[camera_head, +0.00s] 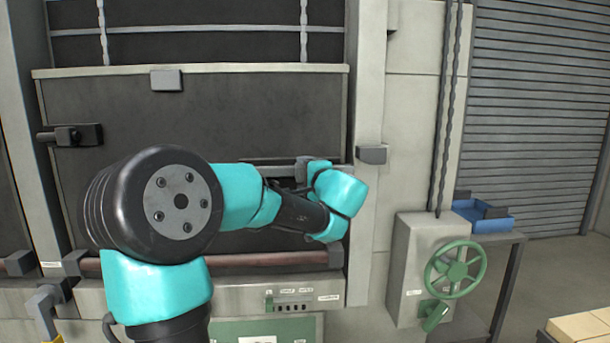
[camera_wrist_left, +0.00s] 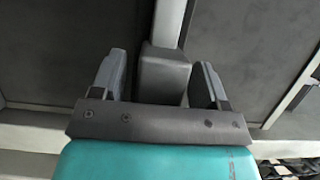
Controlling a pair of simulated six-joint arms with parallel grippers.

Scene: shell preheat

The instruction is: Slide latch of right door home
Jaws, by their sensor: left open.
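The large dark door (camera_head: 215,110) fills the middle of the head view. Its right latch is a grey horizontal bar (camera_head: 258,161) with a block-shaped handle (camera_head: 303,166) near the door's right edge. A grey keeper (camera_head: 372,154) sits on the pale post just right of the bar's end; I cannot tell whether the bar enters it. My left gripper (camera_head: 307,183) is at the handle, partly hidden by its own wrist. In the left wrist view its open fingers (camera_wrist_left: 162,75) stand on either side of the grey handle block (camera_wrist_left: 163,72). Contact is unclear. My right gripper is out of view.
Another latch (camera_head: 72,135) is at the door's left side. A reddish-brown bar (camera_head: 215,260) runs below the arm. A box with a green handwheel (camera_head: 456,269) and a blue tray (camera_head: 484,215) stand to the right.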

